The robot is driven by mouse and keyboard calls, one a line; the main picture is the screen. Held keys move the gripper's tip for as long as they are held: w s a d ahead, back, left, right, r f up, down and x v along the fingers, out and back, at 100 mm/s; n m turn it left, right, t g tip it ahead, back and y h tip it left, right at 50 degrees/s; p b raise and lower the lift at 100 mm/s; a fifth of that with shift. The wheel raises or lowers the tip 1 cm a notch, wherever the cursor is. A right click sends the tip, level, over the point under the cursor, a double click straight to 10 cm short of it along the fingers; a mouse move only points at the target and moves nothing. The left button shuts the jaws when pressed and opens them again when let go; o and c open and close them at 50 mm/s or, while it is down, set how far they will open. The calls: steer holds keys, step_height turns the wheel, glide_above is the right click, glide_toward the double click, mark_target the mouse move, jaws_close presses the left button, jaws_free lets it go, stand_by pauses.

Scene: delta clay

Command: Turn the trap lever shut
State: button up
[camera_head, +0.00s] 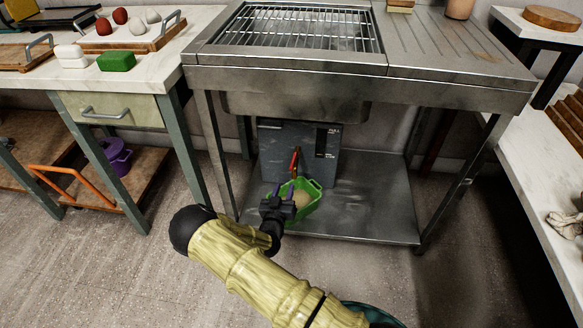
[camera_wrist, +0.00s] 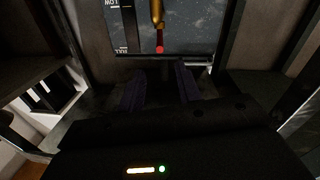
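The grey trap box (camera_head: 330,148) stands on the lower shelf under the sink, with a dark label panel on its front. Its red lever (camera_head: 295,161) hangs down at the front, slightly tilted. In the wrist view the brass stem (camera_wrist: 157,12) ends in a red tip (camera_wrist: 159,48) at the top centre, beyond my fingertips. A green tub (camera_head: 316,208) with pale contents sits below the lever. My gripper (camera_head: 283,191) is in front of the tub, below the lever. In the wrist view its two purple fingers (camera_wrist: 161,80) are apart with nothing between them.
The steel sink stand has a front left leg (camera_head: 219,165) near my arm and a front right leg (camera_head: 460,180). The shelf (camera_head: 375,200) is bare right of the tub. A bench with an orange rail (camera_head: 75,185) stands left; a pale worktop (camera_head: 545,165) stands right.

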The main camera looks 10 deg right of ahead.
mark_target(291, 165)
steer(key=b+x, duration=0.4)
steer(key=x, duration=0.7)
steer(key=shift+w+d+f, duration=0.15)
steer(key=shift+w, duration=0.15)
steer(key=shift+w+d, duration=0.2)
steer(key=shift+w, duration=0.3)
jaws_close()
